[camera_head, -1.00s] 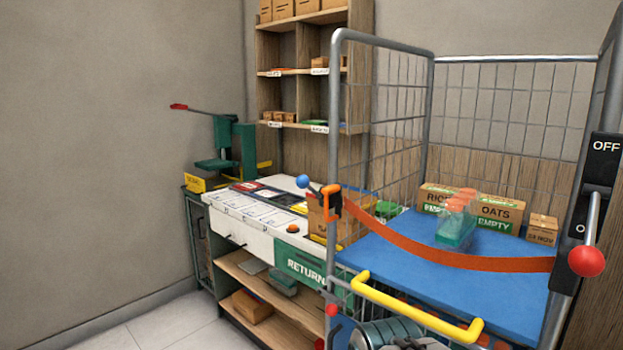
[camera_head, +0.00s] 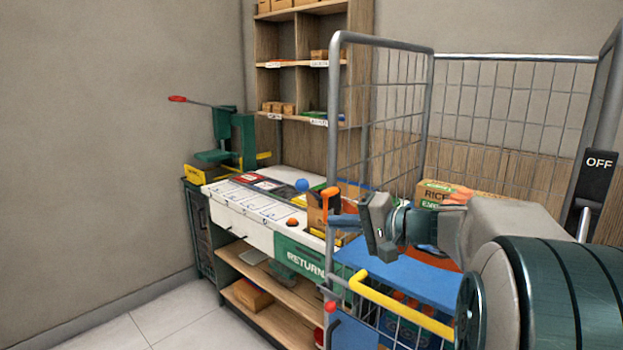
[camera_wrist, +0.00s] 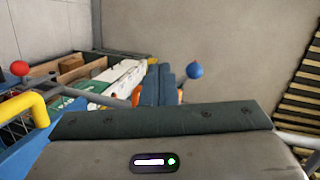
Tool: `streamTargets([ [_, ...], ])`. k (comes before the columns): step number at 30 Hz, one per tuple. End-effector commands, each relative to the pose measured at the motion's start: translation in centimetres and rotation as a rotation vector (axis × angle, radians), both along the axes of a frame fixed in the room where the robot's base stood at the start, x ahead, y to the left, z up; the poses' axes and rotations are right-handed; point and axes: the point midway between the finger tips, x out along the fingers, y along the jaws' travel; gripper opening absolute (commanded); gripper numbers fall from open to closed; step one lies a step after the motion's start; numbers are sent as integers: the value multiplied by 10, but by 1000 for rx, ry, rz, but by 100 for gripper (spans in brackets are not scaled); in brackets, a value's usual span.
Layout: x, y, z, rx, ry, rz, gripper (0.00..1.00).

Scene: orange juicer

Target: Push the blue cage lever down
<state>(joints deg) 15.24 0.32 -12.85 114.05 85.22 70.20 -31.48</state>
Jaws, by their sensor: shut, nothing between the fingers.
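The blue ball knob of the cage lever (camera_head: 302,185) stands at the cage's front left post, beside an orange clamp (camera_head: 330,194). In the wrist view the blue knob (camera_wrist: 194,70) is just right of my fingertips, on a short stem with orange at its base. My gripper (camera_head: 336,221) points left, just below and right of the knob and clamp in the head view. It also shows in the wrist view (camera_wrist: 158,83), with its fingers together and empty. I cannot tell whether it touches the lever.
The wire cage (camera_head: 338,100) has a yellow handle (camera_head: 400,305) at its front and a blue shelf (camera_head: 430,285) inside. A white-topped counter (camera_head: 250,210) stands behind left. A red knob (camera_wrist: 20,68) shows at left in the wrist view. Floor at lower left is clear.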

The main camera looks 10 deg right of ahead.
Motion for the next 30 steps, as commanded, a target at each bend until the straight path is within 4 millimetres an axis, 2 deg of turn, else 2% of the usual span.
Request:
streamTargets([
  [1,11,-14,14,35,-42,-31,0],
  [3,21,-29,28,71,-95,-66,0],
  [6,29,-42,40,103,-145,-96,0],
  [10,32,-49,46,118,-171,-111,0],
  [22,37,-44,46,118,-168,-109,0],
  [30,72,-15,48,118,-166,-108,0],
])
